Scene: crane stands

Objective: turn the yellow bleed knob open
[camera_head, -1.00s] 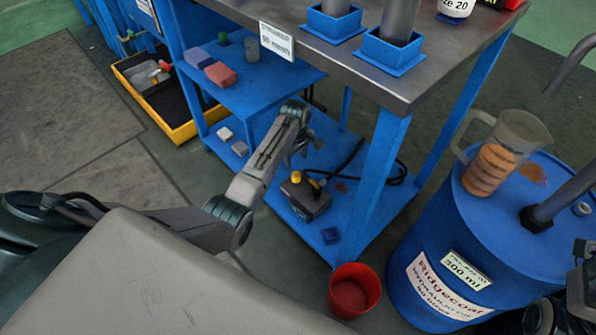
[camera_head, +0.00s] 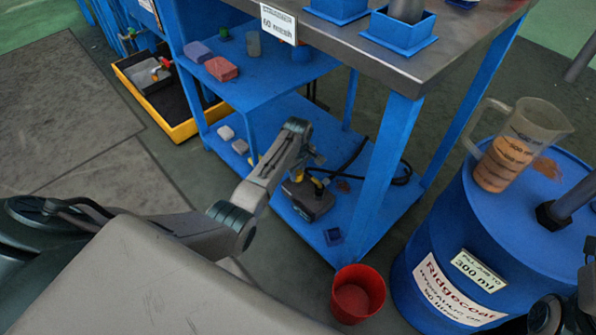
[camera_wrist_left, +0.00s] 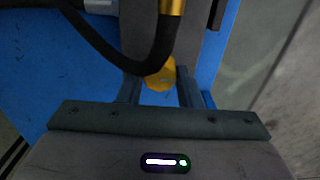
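The dark grey pump block (camera_head: 311,203) sits on the low blue shelf of the bench, with a black hose leading off it. The yellow bleed knob (camera_wrist_left: 160,76) is in the left wrist view, its upper part behind the black hose (camera_wrist_left: 150,60). My left gripper (camera_wrist_left: 160,92) has its fingers apart, one on each side of the knob; I cannot tell whether they touch it. In the head view my left gripper (camera_head: 299,172) is down over the pump, its fingertips and the knob largely hidden. Only part of my right arm shows at the right edge.
A blue bench leg (camera_head: 385,170) stands right of the pump. A red bucket (camera_head: 357,295) stands on the floor in front. A blue drum (camera_head: 480,235) bears a measuring jug (camera_head: 518,145) at right. A yellow-rimmed tray (camera_head: 190,129) is at left.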

